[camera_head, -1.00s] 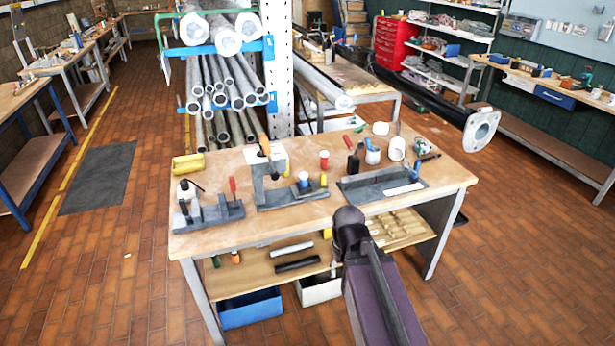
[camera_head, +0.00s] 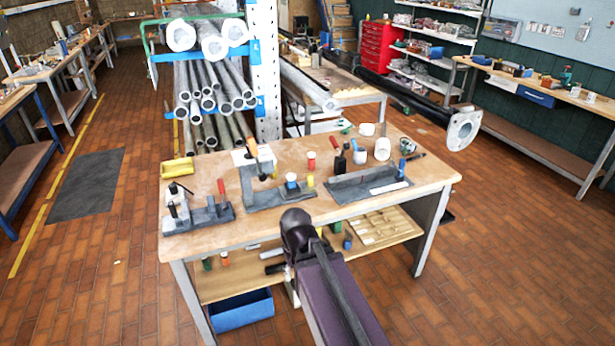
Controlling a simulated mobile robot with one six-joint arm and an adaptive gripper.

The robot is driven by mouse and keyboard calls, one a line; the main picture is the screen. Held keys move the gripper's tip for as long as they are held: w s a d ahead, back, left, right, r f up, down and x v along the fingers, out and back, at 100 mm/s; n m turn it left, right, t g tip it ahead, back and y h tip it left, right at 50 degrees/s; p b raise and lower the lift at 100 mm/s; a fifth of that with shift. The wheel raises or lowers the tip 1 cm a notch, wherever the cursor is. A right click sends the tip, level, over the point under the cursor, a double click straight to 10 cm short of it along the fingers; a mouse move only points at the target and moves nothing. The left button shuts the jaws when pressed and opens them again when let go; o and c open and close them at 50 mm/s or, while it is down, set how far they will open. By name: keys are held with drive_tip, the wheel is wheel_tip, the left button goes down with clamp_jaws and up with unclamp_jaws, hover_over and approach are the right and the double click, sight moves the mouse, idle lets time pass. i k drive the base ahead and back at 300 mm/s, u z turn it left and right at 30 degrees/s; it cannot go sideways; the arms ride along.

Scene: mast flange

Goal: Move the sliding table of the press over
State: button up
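A small bench press (camera_head: 247,178) with a grey C-shaped frame, a white plate on top and an orange lever stands on the left-middle of the wooden workbench (camera_head: 330,225). Its flat grey base or table (camera_head: 283,196) extends to the right. A white-and-blue piece and a yellow block stand by that part. I cannot tell how far the table is slid. My dark arm rises from the bottom middle to a rounded joint in front of the bench edge, below the press. My gripper is not visible, and nothing of mine is seen touching the press.
A clamp fixture (camera_head: 198,216) stands left of the press, and a grey tray (camera_head: 340,189) right. Bottles and cups stand behind the tray. A yellow bin (camera_head: 177,169) sits at the back-left corner. A flanged pole (camera_head: 463,130) juts out behind right.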

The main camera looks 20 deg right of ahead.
sight(305, 187)
drive_tip(key=z, duration=0.05)
drive_tip(key=i, duration=1)
drive_tip(key=u, duration=0.05)
